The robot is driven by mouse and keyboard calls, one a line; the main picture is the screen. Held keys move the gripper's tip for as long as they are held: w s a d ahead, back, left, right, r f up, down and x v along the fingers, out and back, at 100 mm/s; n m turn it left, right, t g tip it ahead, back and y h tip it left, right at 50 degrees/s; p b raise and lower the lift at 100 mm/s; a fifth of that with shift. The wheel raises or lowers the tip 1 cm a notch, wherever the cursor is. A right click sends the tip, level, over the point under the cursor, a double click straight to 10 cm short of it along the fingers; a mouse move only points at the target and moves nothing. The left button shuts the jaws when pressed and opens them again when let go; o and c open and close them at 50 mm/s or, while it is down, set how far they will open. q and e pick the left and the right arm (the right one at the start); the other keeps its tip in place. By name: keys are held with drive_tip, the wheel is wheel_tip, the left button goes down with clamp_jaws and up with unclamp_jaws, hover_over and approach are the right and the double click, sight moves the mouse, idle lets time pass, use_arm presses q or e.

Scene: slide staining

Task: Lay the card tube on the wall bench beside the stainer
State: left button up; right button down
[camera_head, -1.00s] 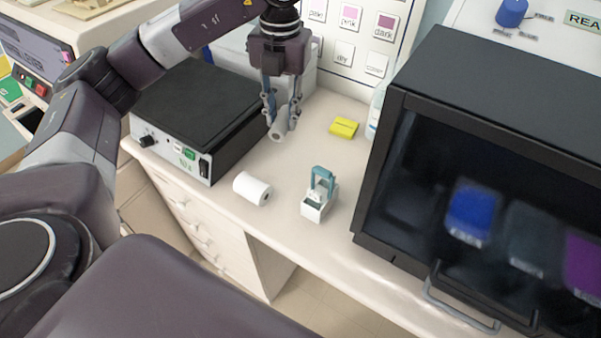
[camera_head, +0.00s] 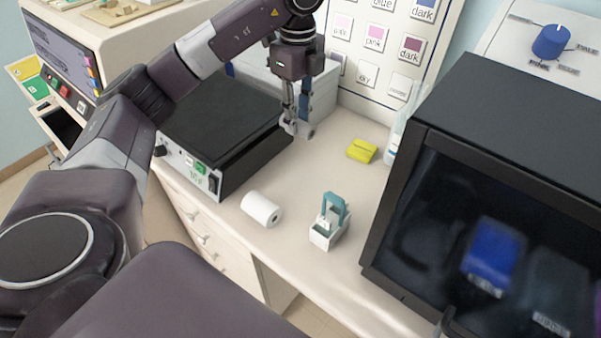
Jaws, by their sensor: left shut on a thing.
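My left gripper (camera_head: 290,122) reaches down over the back of the wall bench (camera_head: 325,168), between the black-topped box and the yellow block. It is shut on a small grey tube (camera_head: 303,130), likely the card tube, largely hidden by the fingers. The tube is low, close to the bench top; I cannot tell whether it touches. The big black cabinet (camera_head: 500,130) with a dark window and coloured blocks inside, likely the stainer, stands at the right. My right gripper is not in view.
A white roll (camera_head: 262,208) lies near the front edge, beside a small white holder with a teal handle (camera_head: 330,225). A yellow block (camera_head: 361,151) lies farther back. The black-topped box (camera_head: 222,115) stands left of the gripper. Bench between roll and yellow block is clear.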

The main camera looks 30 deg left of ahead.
use_arm(q)
wheel_tip(320, 180, down, 11)
drive_tip(key=shift+r+p, duration=0.1)
drive_tip(key=shift+p, duration=0.3)
wheel_tip(320, 180, down, 4)
drive_tip(key=shift+f+p, duration=0.1)
drive_tip(key=shift+p, duration=0.35)
drive_tip(key=shift+f, duration=0.15)
drive_tip(key=o, duration=0.4)
drive_tip(key=shift+f, duration=0.15)
drive_tip(key=o, duration=0.5)
